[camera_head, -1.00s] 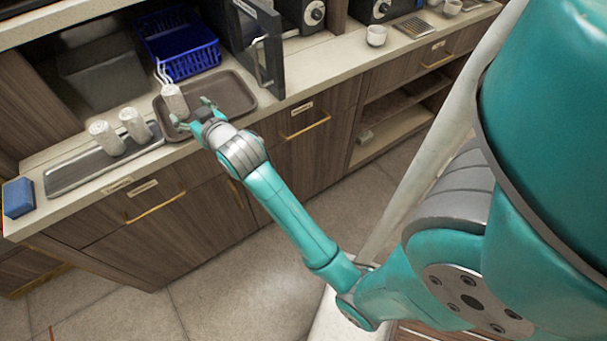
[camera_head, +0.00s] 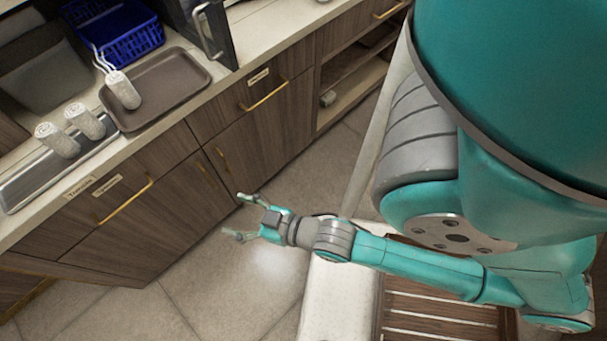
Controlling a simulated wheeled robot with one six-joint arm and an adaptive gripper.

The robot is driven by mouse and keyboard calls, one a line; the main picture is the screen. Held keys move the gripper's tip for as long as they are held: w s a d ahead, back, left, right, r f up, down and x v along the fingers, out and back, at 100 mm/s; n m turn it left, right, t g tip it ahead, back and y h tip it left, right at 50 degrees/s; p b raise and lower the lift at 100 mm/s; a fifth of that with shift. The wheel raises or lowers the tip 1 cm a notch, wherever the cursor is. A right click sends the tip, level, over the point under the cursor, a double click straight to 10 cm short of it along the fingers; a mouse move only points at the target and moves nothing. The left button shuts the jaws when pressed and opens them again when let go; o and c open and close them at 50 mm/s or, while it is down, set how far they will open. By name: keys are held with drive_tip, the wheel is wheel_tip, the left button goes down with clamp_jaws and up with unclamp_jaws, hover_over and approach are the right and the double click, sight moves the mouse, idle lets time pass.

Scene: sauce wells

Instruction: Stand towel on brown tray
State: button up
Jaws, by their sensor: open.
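A white rolled towel (camera_head: 124,92) stands on the left part of the brown tray (camera_head: 172,86), seemingly upright. Thin white strands show just behind its top. Two similar white towels, one on the left (camera_head: 57,141) and one on the right (camera_head: 86,121), stand on the long metal tray (camera_head: 28,186) to the left. My gripper (camera_head: 236,216) is open and empty. It is well away from the counter, over the floor in front of the cabinets, and touches nothing.
A blue basket (camera_head: 125,38) sits behind the brown tray. A dark appliance with an open door (camera_head: 212,30) stands to its right. Cabinet fronts with gold handles (camera_head: 126,203) run below the counter. The floor (camera_head: 230,290) around my gripper is clear.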

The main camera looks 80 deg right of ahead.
drive_tip(key=s+a+r+y, duration=0.1)
drive_tip(key=s+a+r, duration=0.1)
drive_tip(key=s, duration=0.5)
drive_tip(key=s+a+r+n+y, duration=0.1)
drive_tip(key=s, duration=0.7)
drive_tip(key=shift+s+a+r, duration=0.15)
drive_tip(key=shift+a+r, duration=0.2)
drive_tip(key=shift+r, duration=0.05)
drive_tip(key=shift+d, duration=0.1)
